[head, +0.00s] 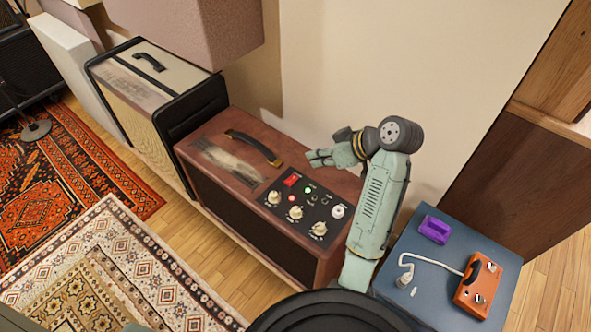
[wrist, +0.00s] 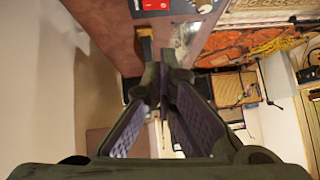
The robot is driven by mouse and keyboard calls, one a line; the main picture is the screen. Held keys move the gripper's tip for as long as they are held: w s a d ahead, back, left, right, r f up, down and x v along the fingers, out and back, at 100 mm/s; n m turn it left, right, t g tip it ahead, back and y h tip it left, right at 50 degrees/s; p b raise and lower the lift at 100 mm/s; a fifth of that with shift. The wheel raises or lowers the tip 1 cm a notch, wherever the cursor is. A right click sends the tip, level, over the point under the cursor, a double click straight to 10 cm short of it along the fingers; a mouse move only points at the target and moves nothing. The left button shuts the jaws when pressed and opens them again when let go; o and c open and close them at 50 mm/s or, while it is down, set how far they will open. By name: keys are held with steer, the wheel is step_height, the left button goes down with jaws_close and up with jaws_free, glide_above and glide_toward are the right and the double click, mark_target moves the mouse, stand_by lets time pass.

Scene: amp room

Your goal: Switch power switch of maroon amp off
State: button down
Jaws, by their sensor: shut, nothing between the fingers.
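The maroon amp (head: 320,187) stands on the floor against the wall, with a black control panel (head: 277,212) on its top. The red power switch (head: 291,180) is at the panel's back left corner; which way it is set is too small to tell. My gripper (head: 312,158) is shut and empty, above the amp's top and behind the panel, apart from the switch. In the wrist view the shut fingers (wrist: 166,68) point over the amp's maroon top (wrist: 95,28), and the red switch (wrist: 149,4) shows at the upper edge.
The amp's handle (head: 254,147) rises left of my gripper. Cream knobs (head: 295,212) stand near the switch. A cream-and-black amp (head: 150,85) is at left. A blue box (head: 440,270) with an orange pedal (head: 478,286) and a purple object (head: 434,229) is at right.

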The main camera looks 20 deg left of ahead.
steer(key=p, duration=0.1)
glide_above(293, 181)
step_height(293, 181, down, 7)
steer(key=shift+w, duration=0.1)
step_height(293, 181, down, 3)
steer(key=shift+r, duration=0.2)
steer(key=shift+s+f+p, duration=0.2)
steer(key=shift+f+p, duration=0.15)
steer(key=shift+f, duration=0.35)
steer(key=shift+s+a+f+b, duration=0.1)
steer(key=shift+s+f+b, duration=0.05)
steer(key=shift+f+b, duration=0.45)
steer(key=shift+r+t, duration=0.3)
steer(key=shift+t, duration=0.1)
